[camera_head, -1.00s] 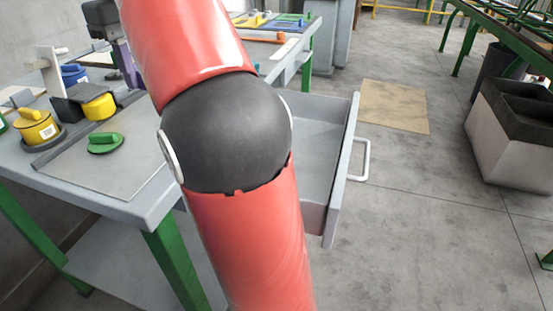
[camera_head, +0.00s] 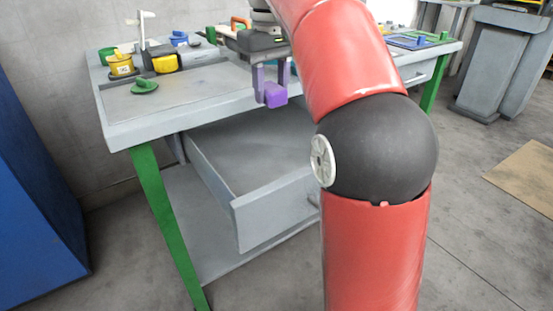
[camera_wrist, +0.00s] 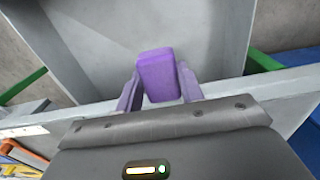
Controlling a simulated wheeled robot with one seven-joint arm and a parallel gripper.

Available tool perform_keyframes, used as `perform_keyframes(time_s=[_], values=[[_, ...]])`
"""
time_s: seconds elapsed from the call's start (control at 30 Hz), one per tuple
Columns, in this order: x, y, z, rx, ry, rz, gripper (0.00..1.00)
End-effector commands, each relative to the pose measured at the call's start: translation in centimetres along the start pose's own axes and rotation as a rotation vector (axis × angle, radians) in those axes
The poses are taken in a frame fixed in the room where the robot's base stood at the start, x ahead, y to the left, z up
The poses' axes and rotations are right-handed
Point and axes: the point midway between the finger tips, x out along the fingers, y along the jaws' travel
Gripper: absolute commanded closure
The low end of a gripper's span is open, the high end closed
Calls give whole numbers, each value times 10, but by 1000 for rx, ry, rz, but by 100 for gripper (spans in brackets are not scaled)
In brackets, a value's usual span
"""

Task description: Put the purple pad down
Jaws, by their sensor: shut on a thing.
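The purple pad (camera_head: 275,95) hangs between the fingers of my gripper (camera_head: 271,84), above the open drawer (camera_head: 262,205) at the bench front. In the wrist view the purple pad (camera_wrist: 158,76) sits between the two purple fingers of my gripper (camera_wrist: 160,90), which is shut on it. The pad is held in the air, and the grey drawer floor (camera_wrist: 110,40) shows beyond it. My arm hides part of the bench and the drawer's right end.
The grey workbench (camera_head: 130,128) has green legs. On its left top are a green-handled piece (camera_head: 144,87), a yellow pot (camera_head: 121,66) and a yellow block (camera_head: 165,64). A blue cabinet (camera_head: 35,190) stands at the left. The floor in front is clear.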

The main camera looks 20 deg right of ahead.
Motion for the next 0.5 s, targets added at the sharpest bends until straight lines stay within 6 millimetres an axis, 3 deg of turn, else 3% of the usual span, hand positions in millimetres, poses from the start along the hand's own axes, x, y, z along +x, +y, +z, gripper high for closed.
perform_keyframes(time_s=[0.03, 0.3, 0.5], values=[[21, -1, 1, -1, -3, -1, 81], [86, 0, 1, 0, -2, -1, 81], [107, 0, 1, 0, 1, 0, 81]])
